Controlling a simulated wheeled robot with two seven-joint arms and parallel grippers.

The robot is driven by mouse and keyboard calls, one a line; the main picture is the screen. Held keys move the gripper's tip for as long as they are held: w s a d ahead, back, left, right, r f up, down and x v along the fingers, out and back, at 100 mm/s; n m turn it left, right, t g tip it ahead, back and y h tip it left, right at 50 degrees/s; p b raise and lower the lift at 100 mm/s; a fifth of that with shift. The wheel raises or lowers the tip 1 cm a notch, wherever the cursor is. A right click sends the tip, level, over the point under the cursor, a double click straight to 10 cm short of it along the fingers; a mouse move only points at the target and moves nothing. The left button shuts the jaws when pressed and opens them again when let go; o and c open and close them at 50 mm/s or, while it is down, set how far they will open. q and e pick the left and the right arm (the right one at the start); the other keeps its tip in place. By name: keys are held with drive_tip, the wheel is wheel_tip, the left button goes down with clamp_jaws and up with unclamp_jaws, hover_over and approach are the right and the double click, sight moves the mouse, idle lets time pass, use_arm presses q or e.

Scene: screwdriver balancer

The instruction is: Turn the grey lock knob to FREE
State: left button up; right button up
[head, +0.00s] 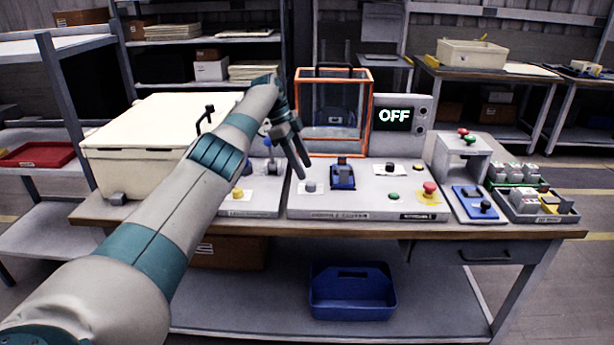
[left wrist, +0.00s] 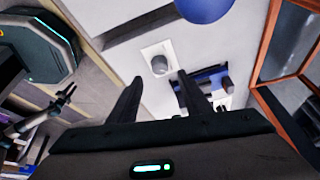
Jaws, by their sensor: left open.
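The grey lock knob (head: 310,187) is a small round knob on a pale plate, at the left of the sloped grey panel. In the left wrist view the knob (left wrist: 160,64) shows just beyond and between my fingertips. My left gripper (head: 303,168) is open and empty, pointing down above the knob, apart from it as far as I can tell. The gripper's two dark fingers (left wrist: 159,78) are spread in the left wrist view. The knob's marks are too small to read. My right gripper is not in view.
A blue device (head: 342,176) stands just right of the knob. Behind it are an orange-framed clear box (head: 372,112) and a display (head: 393,116) reading OFF. A red button (head: 429,188) is at the right. A blue ball (left wrist: 205,6) shows close by in the left wrist view.

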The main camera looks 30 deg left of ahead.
use_arm(q)
drive_tip(key=p+v, duration=0.2)
drive_tip(key=v, duration=1)
drive_tip(key=shift+p, duration=0.3)
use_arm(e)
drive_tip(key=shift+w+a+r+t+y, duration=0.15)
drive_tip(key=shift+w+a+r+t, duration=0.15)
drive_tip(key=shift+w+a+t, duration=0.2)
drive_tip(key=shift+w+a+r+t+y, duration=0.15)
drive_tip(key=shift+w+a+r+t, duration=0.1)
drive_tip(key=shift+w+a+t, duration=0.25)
use_arm(q)
drive_tip(key=shift+s+d+f, duration=0.1)
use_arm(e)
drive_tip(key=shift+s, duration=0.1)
